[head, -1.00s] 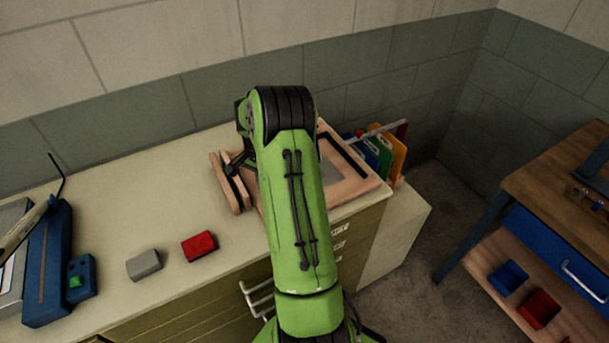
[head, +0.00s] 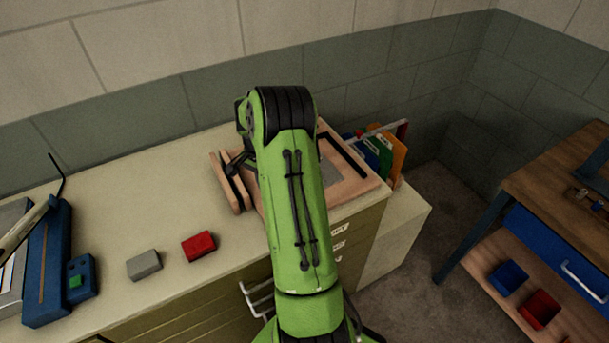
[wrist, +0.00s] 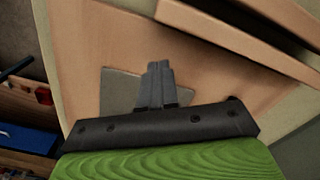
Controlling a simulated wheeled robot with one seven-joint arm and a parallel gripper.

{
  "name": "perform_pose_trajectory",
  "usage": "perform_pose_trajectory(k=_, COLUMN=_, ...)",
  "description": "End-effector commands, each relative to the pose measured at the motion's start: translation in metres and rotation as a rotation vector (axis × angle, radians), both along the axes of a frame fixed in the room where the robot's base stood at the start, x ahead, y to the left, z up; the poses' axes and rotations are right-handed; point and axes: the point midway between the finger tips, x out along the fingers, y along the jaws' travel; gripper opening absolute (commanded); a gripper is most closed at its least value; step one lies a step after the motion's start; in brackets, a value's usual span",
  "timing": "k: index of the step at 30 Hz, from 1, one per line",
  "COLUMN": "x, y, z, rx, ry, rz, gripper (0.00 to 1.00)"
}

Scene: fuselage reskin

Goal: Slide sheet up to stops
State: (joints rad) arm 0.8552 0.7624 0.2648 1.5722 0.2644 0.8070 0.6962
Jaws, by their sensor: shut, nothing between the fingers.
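A thin grey sheet (wrist: 118,90) lies flat on a pale wooden board (wrist: 85,45) in the wrist view. My gripper (wrist: 157,66) is shut and empty, its fingertips over or against the sheet's right part. I cannot tell whether they touch it. In the head view my green arm hides much of the board (head: 352,190); a grey part of the sheet (head: 329,174) shows to the right of the arm. A dark strip (head: 342,150) lies along the board's far right side. Which parts are the stops is not clear.
Wooden bars (head: 228,185) stand at the board's left. A red block (head: 199,246) and a grey block (head: 144,265) lie on the bench. Coloured folders (head: 385,152) stand right of the board. The bench between the blocks and the wall is clear.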

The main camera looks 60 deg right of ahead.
Motion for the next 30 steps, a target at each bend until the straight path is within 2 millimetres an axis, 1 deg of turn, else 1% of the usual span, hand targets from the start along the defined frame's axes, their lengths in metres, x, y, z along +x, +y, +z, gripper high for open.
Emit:
perform_pose_trajectory(k=7, x=0.000, y=0.000, z=-0.001, rx=0.000, ry=0.000, rz=0.000, gripper=0.00)
perform_pose_trajectory(k=30, x=0.000, y=0.000, z=-0.017, rx=0.000, ry=0.000, rz=0.000, gripper=0.00)
